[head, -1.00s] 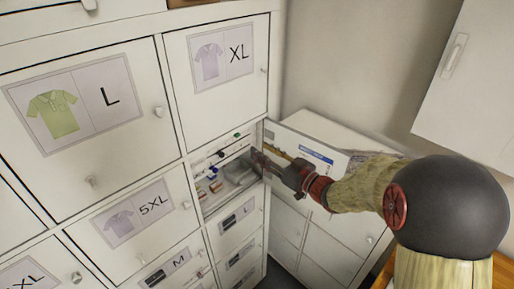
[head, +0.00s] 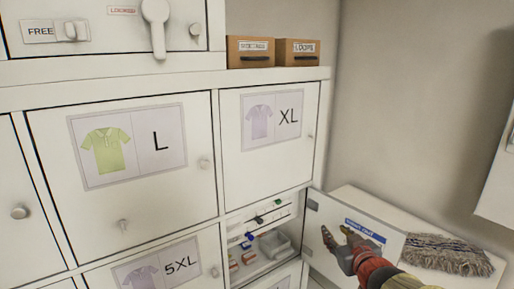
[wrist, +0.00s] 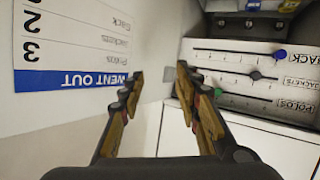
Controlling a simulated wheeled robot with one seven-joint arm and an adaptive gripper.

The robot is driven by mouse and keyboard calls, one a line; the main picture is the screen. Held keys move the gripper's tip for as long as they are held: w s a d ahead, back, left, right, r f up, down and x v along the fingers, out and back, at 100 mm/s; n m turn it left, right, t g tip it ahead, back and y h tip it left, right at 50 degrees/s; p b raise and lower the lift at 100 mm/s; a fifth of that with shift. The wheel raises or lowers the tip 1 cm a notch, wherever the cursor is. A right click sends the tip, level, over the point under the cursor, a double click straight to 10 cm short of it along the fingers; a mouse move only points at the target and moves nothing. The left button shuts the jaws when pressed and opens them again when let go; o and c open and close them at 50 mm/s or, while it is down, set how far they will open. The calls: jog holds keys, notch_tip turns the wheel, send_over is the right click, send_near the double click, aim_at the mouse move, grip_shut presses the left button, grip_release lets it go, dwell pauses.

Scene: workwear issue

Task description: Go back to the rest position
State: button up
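My gripper (head: 335,232) is at the lower right of the head view, in front of the open compartment door (head: 318,212). In the wrist view my gripper (wrist: 160,72) has its two fingers apart with nothing between them. The printed sheet (wrist: 70,50) on the door's inner face, headed "WENT OUT", is left of the fingers. The open compartment (head: 262,248) is left of the gripper in the head view. Its panel of sliders (wrist: 245,75) with coloured knobs is right of the fingers in the wrist view.
Two brown boxes (head: 250,50) sit in a shelf above. A grey mop head (head: 445,255) lies on a low white cabinet (head: 385,205) at right. A wall cabinet (head: 500,180) is at the right edge.

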jog(key=s+a+f+m+g+b, duration=0.1)
jog(key=s+f+g+b, duration=0.2)
jog(key=s, duration=0.7)
jog(key=s+a+f+m+g+b, duration=0.1)
jog(key=s+f+g+b, duration=0.2)
jog(key=s+f, duration=0.4)
jog(key=s+a+f+g+b, duration=0.2)
jog(key=s+f+b, duration=0.2)
jog(key=s, duration=1)
jog(key=shift+s+f+m+g+h+b, duration=0.3)
jog(key=shift+f+m+g+h+b, duration=0.1)
jog(key=shift+f, duration=0.45)
